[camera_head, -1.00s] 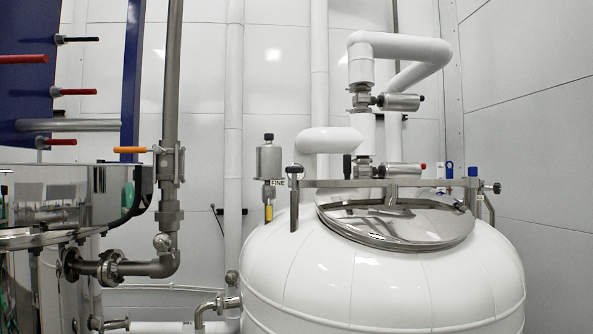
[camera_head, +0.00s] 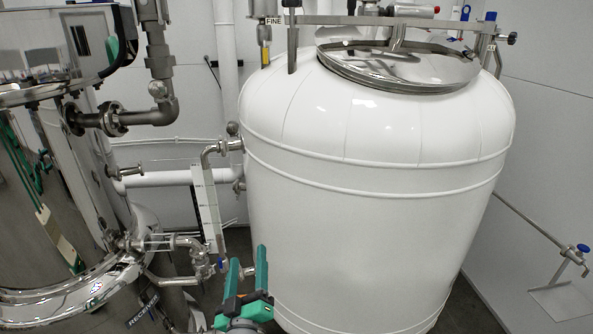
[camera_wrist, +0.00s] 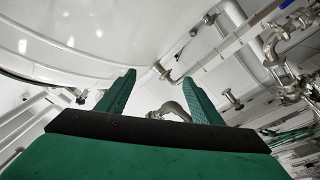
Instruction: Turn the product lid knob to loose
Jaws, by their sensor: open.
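A large white tank (camera_head: 370,190) with a shiny round steel lid (camera_head: 395,72) fills the middle and right of the head view. A steel bar (camera_head: 345,20) crosses above the lid. A dark knob (camera_head: 512,38) sits at the bar's right end, and a black-topped fitting (camera_head: 291,4) stands at its left end. I cannot tell which is the product lid knob. My gripper (camera_head: 248,262), with green fingers, is open and empty, low in front of the tank and well below the lid. It also shows in the wrist view (camera_wrist: 160,78).
A polished steel vessel (camera_head: 40,180) stands at the left with pipes and valves beside it. A level gauge (camera_head: 207,210) stands between the tanks. A thin pipe with a blue-handled valve (camera_head: 583,248) runs at the right wall. The white tank's curved wall appears upper left in the wrist view (camera_wrist: 100,30).

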